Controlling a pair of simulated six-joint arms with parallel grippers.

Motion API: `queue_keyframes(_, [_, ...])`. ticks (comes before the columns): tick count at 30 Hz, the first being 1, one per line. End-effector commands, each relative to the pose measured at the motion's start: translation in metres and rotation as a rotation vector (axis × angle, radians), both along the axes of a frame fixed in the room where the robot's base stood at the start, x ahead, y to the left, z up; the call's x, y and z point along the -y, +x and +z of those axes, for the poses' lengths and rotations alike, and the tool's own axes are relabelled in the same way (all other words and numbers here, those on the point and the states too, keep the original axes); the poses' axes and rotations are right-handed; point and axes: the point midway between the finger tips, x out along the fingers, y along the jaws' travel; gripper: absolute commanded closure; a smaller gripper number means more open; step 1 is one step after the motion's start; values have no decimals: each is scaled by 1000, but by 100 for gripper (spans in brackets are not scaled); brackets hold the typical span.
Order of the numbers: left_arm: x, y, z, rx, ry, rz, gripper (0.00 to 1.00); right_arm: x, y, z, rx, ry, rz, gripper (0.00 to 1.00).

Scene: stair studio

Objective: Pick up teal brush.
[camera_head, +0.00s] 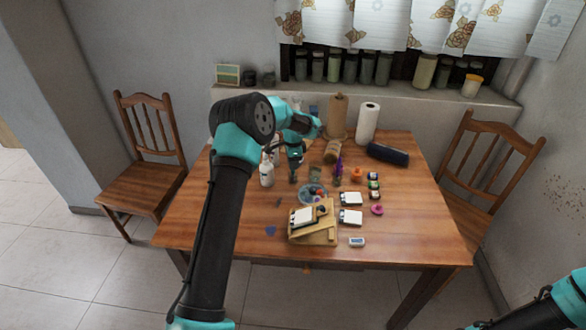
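I cannot make out the teal brush for certain; it may be hidden by my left arm or too small to tell. My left gripper (294,171) points down over the back left-middle of the wooden table (200,220), beside a white bottle (267,172). Its fingers are small and dark, and I cannot tell whether they are open or hold anything. Only part of my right arm shows at the lower right corner; its gripper is out of view.
A wooden stand (314,232), a bowl (312,193), white notepads (350,217), small jars (374,186), a purple item (338,167), a paper towel roll (367,123) and a dark cylinder (388,154) crowd the middle and back. The table's front left and right are mostly clear.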

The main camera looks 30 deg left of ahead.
Motion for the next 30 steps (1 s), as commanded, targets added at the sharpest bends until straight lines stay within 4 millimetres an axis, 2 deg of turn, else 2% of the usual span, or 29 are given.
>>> queue_keyframes(1, [0,0,0,0,0,0,73,0,0,0,0,0,0,57])
queue_keyframes(9, [0,0,0,0,0,0,99,0,0,0,0,0,0,57])
queue_keyframes(10, [0,0,0,0,0,0,100,0,0,0,0,0,0,57])
queue_keyframes(22, [0,0,7,1,1,0,100,0,0,0,0,0,0,57])
queue_keyframes(26, [0,1,21,3,0,0,100,0,0,0,0,0,0,57])
queue_keyframes(30, [0,1,46,4,1,-1,100,0,0,0,0,0,0,57])
